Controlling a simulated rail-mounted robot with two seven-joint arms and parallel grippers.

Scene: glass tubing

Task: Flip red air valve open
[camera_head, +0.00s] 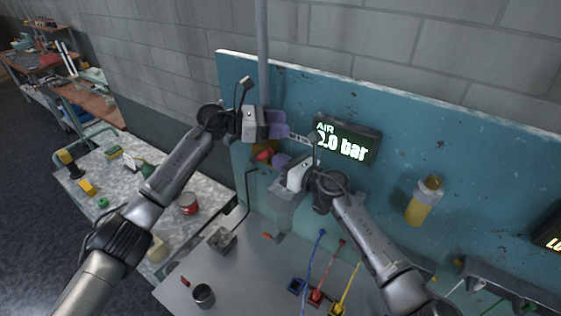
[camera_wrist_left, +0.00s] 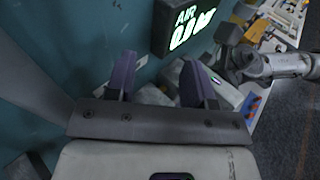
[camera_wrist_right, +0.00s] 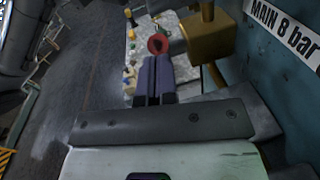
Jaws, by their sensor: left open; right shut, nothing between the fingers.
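The red air valve handle (camera_head: 263,154) sits at the brass valve body (camera_head: 272,147) on the teal panel, partly hidden by my grippers. In the right wrist view, a red round part (camera_wrist_right: 157,43) shows just past my fingertips, left of the brass body (camera_wrist_right: 208,38); contact cannot be told. My right gripper (camera_head: 281,160) is shut and empty, beside the valve. My left gripper (camera_head: 282,124) is open and empty, just above the valve. Its spread purple fingers also show in the left wrist view (camera_wrist_left: 160,80). The AIR display (camera_head: 346,142) is partly covered by an arm; it ends in ".0 bar".
A yellow cylinder (camera_head: 424,200) hangs on the panel to the right. Blue, red and yellow levers (camera_head: 318,270) stand on the bench below. A metal cup (camera_head: 203,295) is at the front. A side table holds a red can (camera_head: 187,204). A grey vertical pipe (camera_head: 262,50) rises behind my left gripper.

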